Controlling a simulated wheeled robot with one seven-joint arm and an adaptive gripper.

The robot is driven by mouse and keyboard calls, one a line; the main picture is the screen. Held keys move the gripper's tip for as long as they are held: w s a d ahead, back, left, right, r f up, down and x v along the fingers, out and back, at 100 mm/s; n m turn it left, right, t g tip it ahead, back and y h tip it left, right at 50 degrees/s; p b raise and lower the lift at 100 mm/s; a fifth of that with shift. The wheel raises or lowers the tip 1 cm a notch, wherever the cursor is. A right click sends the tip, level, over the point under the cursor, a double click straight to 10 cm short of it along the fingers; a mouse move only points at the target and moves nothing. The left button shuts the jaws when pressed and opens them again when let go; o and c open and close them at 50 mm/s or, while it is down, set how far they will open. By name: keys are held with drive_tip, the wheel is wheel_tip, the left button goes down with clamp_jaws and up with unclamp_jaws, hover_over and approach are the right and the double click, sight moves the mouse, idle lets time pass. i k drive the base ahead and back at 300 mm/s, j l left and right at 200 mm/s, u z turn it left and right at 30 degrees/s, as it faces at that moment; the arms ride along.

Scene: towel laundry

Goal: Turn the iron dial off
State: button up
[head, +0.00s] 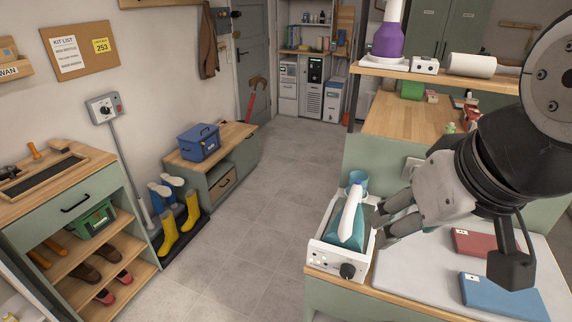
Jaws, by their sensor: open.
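The iron (346,228), teal and white, rests on a white station (322,252) at the near left corner of the counter. A black round dial (347,270) sits on the front face of the station, beside small buttons and a greenish light. The dial's pointer setting is too small to read. My gripper (378,224) is open, just right of the iron and above and behind the dial. It appears empty and is not on the dial. Whether a fingertip touches the iron cannot be told.
A pale ironing pad (440,278) with a folded red towel (478,244) and a folded blue towel (497,294) lies right of the station. A raised shelf (440,76) stands further back.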

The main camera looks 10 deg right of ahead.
sight(347, 271)
drive_tip(key=u, duration=0.95)
drive_tip(key=k+l+u, duration=0.15)
drive_tip(key=k+l, duration=0.15)
drive_tip(key=k, duration=0.15)
drive_tip(key=k+l+u, duration=0.1)
drive_tip(key=k+l, duration=0.15)
drive_tip(key=k, duration=0.2)
drive_tip(key=k+l+u, duration=0.15)
drive_tip(key=k, duration=0.3)
